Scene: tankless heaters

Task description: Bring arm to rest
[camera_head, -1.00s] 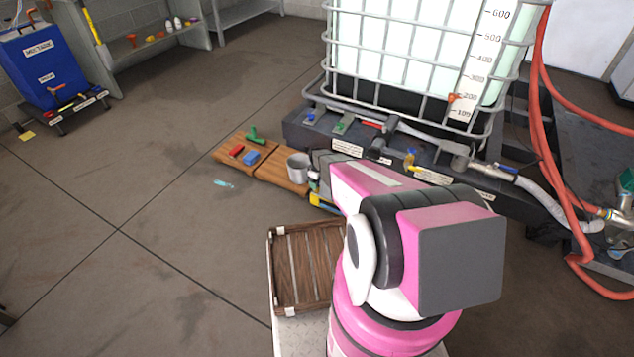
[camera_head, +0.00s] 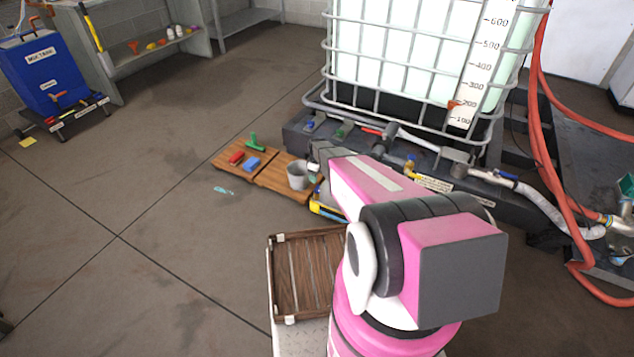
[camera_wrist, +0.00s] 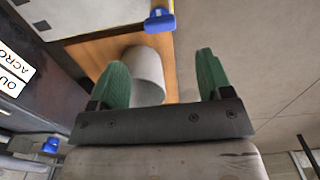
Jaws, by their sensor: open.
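My arm, pink, white and black, rises at the lower right of the head view and reaches away toward the tank. My gripper (camera_wrist: 160,80) shows in the wrist view with its two green fingers spread apart and nothing between them that it grips. A grey cup (camera_wrist: 147,73) stands on a wooden board (camera_wrist: 95,48) beyond the fingers, partly hidden behind the left one. In the head view the same cup (camera_head: 298,175) stands on the board, just left of my arm's far end. The fingers are hidden or too small to tell there.
A wooden crate (camera_head: 292,279) lies beside my arm's base. A caged tank (camera_head: 405,60) on a dark plinth with pipes and valves stands close ahead. Red hoses (camera_head: 540,120) hang at right. A green item (camera_head: 256,143) and a blue block (camera_head: 252,164) lie on the boards.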

